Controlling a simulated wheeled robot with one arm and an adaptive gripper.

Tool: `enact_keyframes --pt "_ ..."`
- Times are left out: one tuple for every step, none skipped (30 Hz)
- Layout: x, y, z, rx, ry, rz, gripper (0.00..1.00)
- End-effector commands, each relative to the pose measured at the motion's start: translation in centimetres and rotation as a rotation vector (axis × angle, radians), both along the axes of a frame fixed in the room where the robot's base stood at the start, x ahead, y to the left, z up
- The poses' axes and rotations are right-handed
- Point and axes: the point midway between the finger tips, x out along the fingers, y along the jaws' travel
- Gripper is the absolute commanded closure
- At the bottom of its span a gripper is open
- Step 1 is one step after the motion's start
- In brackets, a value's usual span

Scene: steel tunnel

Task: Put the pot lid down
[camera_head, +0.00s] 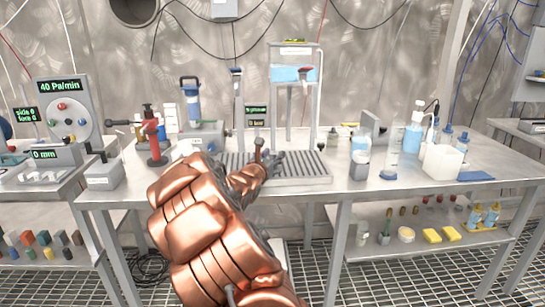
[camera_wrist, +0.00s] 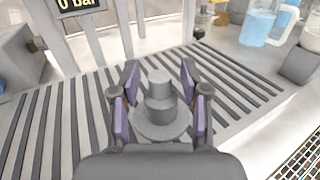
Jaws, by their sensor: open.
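The pot lid (camera_wrist: 160,130) is a grey round disc with a stepped cylindrical knob. In the wrist view it appears to rest flat on the slotted metal grate (camera_wrist: 60,125). My gripper (camera_wrist: 159,75) is open, with its purple-padded fingers on either side of the knob and visible gaps to it. In the head view my gripper (camera_head: 272,160) is low over the grate (camera_head: 312,168) on the middle table; I cannot make out the lid there.
A clear tank of blue liquid (camera_head: 291,74) stands on a frame behind the grate. A blue-topped cylinder device (camera_head: 192,105) and a red device (camera_head: 153,140) stand left. Bottles and a white container (camera_head: 441,162) stand right. The grate's right part is clear.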

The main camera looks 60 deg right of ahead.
Motion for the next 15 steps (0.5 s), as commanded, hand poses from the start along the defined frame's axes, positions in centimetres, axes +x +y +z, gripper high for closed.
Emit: enact_keyframes --pt "0.0 0.0 0.0 0.0 0.0 0.0 0.55" --pt "0.0 0.0 0.1 0.0 0.0 0.0 0.55" --pt "0.0 0.0 0.2 0.0 0.0 0.0 0.55" --pt "0.0 0.0 0.3 0.0 0.0 0.0 0.55" --pt "0.0 0.0 0.5 0.0 -0.001 0.0 0.55" --pt "0.0 0.4 0.4 0.0 0.001 0.001 0.55" --pt "0.0 0.7 0.3 0.0 0.002 0.002 0.55" --pt "-0.1 1.1 0.4 0.0 0.002 0.002 0.55" --pt "-0.1 1.6 0.4 -0.001 0.0 0.003 0.55" --pt "-0.2 2.1 0.5 -0.002 -0.001 0.003 0.55" --pt "-0.3 2.6 0.5 -0.002 -0.001 0.003 0.55" --pt "-0.5 3.2 0.5 -0.002 0.0 0.003 0.55" --pt "-0.6 3.7 0.4 -0.001 0.001 0.003 0.55" --pt "-0.7 4.1 0.3 0.0 0.001 0.002 0.55" --pt "-0.8 4.7 0.3 0.0 0.003 0.003 0.55"
